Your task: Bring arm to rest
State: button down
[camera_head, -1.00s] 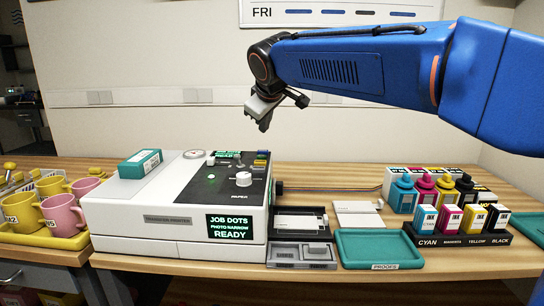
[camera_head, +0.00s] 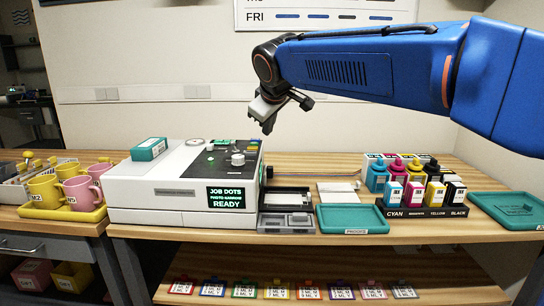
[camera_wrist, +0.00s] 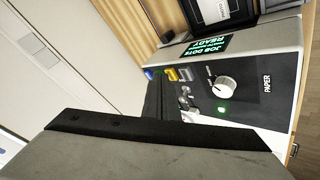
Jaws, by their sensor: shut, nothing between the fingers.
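My gripper (camera_head: 267,118) hangs from my blue arm in the head view, above and behind the right part of the printer. It points down and holds nothing. It is shut and apart from everything. The white transfer printer (camera_head: 150,216) stands on the wooden bench, and its display reads "JOB DOTS PHOTO NARROW READY". In the wrist view the dark gripper body fills the lower part. Beyond it show the printer's dark panel (camera_wrist: 255,85), a white knob marked PAPER (camera_wrist: 223,88) and a lit green light.
Yellow and pink mugs stand in a yellow tray (camera_head: 70,216) at left. A teal box (camera_head: 149,149) lies on the printer. Right of it are a teal tray (camera_head: 352,220), ink bottles and cartridges in a black holder (camera_head: 425,211), and another teal tray (camera_head: 512,210). Several coloured tags lie on the lower shelf.

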jog(key=s+d+f+m+g, duration=0.1)
jog(key=s+d+f+m, duration=0.1)
jog(key=s+d+f, duration=0.4)
jog(key=s+d+f+m+h, duration=0.1)
jog(key=s+d, duration=0.4)
jog(key=d, duration=0.3)
jog(key=s+d+f+m+g, duration=0.1)
jog(key=s+d+f+m, duration=0.1)
jog(key=s+d+f, duration=0.4)
jog(key=s+d+f+m+g, duration=0.1)
jog(key=s+d+f+m, duration=0.1)
jog(key=s+d+f, duration=0.3)
jog(key=s+d+f+m+g, duration=0.1)
jog(key=s+d+f+m, duration=0.2)
jog(key=s+f, duration=0.8)
jog(key=s+d, duration=0.2)
jog(key=s, duration=0.2)
jog(key=shift+s+m, duration=0.3)
jog(key=shift+d+r, duration=0.1)
dwell(0.5)
